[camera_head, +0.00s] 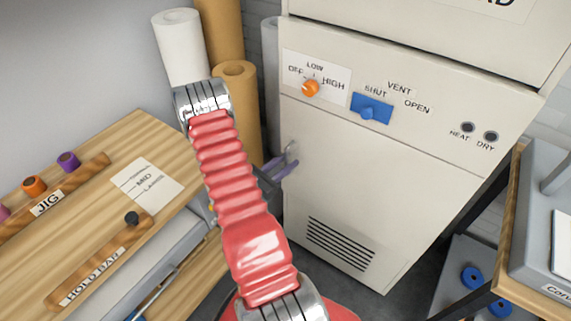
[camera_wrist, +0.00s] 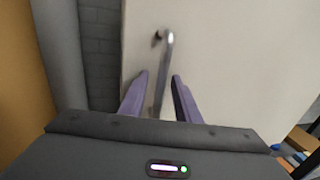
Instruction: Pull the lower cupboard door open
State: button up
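The lower cupboard door (camera_head: 360,190) is a cream panel with a dark louvred vent, below the control strip of a tall cabinet. It looks shut. Its metal bar handle (camera_head: 291,150) is at the door's left edge, partly hidden by my gripper. In the wrist view the handle (camera_wrist: 168,50) stands upright on the cream door (camera_wrist: 230,60), and its lower part runs between my two purple fingers. My gripper (camera_wrist: 160,76) is open, with a finger on each side of the bar and visible gaps. In the head view my gripper (camera_head: 288,168) is at the handle.
A wooden bench (camera_head: 110,215) with a hold bar and jig is at the left. Paper rolls (camera_head: 182,45) stand behind my arm. A cart (camera_head: 530,230) with a grey machine is at the right, near the cabinet. A little dark floor shows before the door.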

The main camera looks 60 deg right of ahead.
grip_shut()
dwell(0.4)
